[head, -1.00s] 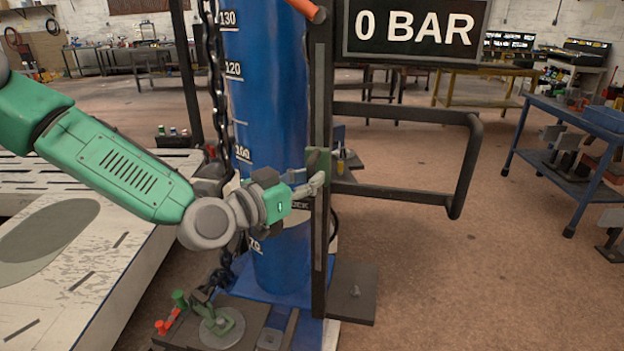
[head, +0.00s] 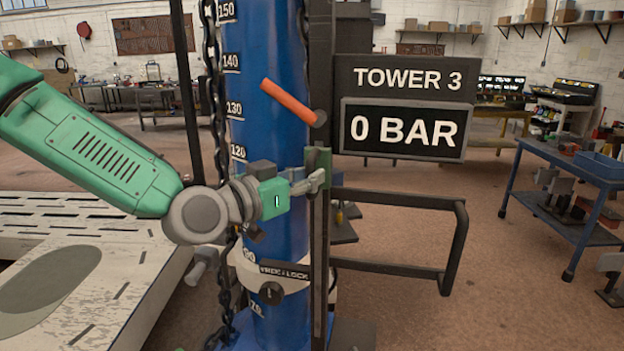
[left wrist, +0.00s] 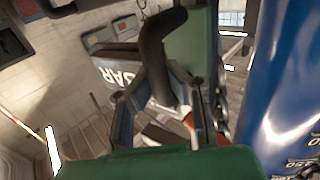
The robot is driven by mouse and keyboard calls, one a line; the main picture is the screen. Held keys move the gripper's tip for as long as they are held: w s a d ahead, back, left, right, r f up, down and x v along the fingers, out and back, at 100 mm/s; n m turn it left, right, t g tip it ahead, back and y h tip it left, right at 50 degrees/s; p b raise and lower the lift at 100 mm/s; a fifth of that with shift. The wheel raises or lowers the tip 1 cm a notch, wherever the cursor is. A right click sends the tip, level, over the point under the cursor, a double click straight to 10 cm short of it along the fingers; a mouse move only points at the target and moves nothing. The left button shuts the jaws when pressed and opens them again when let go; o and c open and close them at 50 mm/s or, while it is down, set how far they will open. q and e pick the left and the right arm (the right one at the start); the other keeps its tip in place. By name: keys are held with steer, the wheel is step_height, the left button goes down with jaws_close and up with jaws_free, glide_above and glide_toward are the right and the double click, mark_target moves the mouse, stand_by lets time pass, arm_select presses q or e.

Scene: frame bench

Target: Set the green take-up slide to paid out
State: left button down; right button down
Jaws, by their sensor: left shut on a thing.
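The green take-up slide (head: 320,158) sits on the dark upright rail in front of the blue cylinder, a little below the red-orange lever. My left gripper (head: 314,182) reaches it from the left and is shut at the slide. In the left wrist view, the gripper's fingers (left wrist: 160,98) close around a dark curved handle (left wrist: 160,50), with the green plate of the slide (left wrist: 190,48) beside it. The exact finger contact is partly hidden. My right gripper is not in view.
The red-orange lever (head: 288,101) stands above the slide. A sign (head: 404,106) reads TOWER 3 and 0 BAR. A dark tubular loop (head: 455,240) juts right below the slide. A chain (head: 217,130) hangs left of the scaled blue cylinder (head: 262,60).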

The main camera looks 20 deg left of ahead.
arm_select(q)
steer(key=shift+w+r, duration=0.1)
steer(key=shift+r, duration=0.3)
steer(key=c, duration=1.5)
jaws_free()
steer(key=shift+a+f, duration=0.1)
steer(key=shift+f, duration=0.05)
steer(key=shift+s+a, duration=0.15)
steer(key=shift+s, duration=0.15)
steer(key=v, duration=1.1)
steer(key=shift+s+a+f, duration=0.15)
steer(key=shift+s+f, duration=0.05)
steer(key=shift+s, duration=0.05)
